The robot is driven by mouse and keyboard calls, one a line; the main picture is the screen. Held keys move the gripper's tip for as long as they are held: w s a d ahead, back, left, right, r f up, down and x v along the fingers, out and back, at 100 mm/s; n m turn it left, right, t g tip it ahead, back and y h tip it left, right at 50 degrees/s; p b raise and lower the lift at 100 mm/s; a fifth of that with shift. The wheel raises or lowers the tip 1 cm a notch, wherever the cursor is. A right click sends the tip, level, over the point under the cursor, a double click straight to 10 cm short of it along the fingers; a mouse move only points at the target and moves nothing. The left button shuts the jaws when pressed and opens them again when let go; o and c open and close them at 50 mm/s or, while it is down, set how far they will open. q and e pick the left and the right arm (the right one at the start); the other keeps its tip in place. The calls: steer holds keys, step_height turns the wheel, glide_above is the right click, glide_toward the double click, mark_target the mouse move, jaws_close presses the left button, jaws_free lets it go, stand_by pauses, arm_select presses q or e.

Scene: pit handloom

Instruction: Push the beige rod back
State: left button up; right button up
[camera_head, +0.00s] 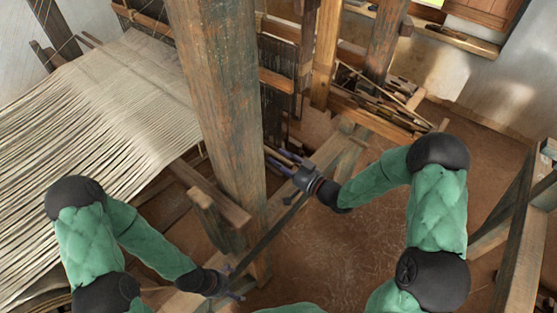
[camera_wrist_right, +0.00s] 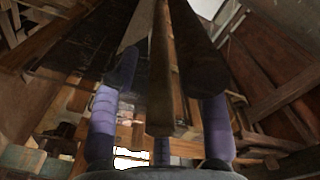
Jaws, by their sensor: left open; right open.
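I cannot tell for certain which piece is the beige rod. A brown wooden bar (camera_wrist_right: 162,75) shows in the right wrist view, its near end between my fingers; I cannot tell whether they touch it. My right gripper (camera_head: 280,161) is open, with its purple fingers pointing left beside the big upright post; it also shows in the right wrist view (camera_wrist_right: 161,120). My left gripper (camera_head: 234,283) is open and low, near the foot of the post. A dark narrow bar (camera_head: 270,236) runs between the two grippers.
The thick weathered post (camera_head: 222,100) stands between my arms and hides part of the loom. Pale warp threads (camera_head: 110,95) spread at left. Loose sticks (camera_head: 372,85) lie in a wooden box at the back. The brown floor (camera_head: 335,245) is open between my arms.

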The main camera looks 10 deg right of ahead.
steer(key=v, duration=1.1)
steer(key=shift+f, duration=0.1)
steer(key=s+a+f+m+g+h+b, duration=0.1)
steer(key=a+f+m+g+h+b, duration=0.15)
steer(key=f, duration=0.85)
steer(key=s+a+f+m+g+h+b, duration=0.1)
steer(key=s+a+f+g+h, duration=0.15)
steer(key=f, duration=0.85)
steer(key=s+a+f+g+h, duration=0.1)
steer(key=s+a+f+g, duration=0.1)
steer(key=s+f+g, duration=0.2)
steer(key=s+a+f+g+h+b, duration=0.1)
steer(key=s+a+f+g, duration=0.2)
steer(key=s+f, duration=0.3)
steer(key=s+g, duration=0.1)
steer(key=s, duration=0.4)
steer(key=shift+s+a+f+g, duration=0.25)
steer(key=shift+f+g, duration=0.05)
steer(key=shift+g, duration=0.1)
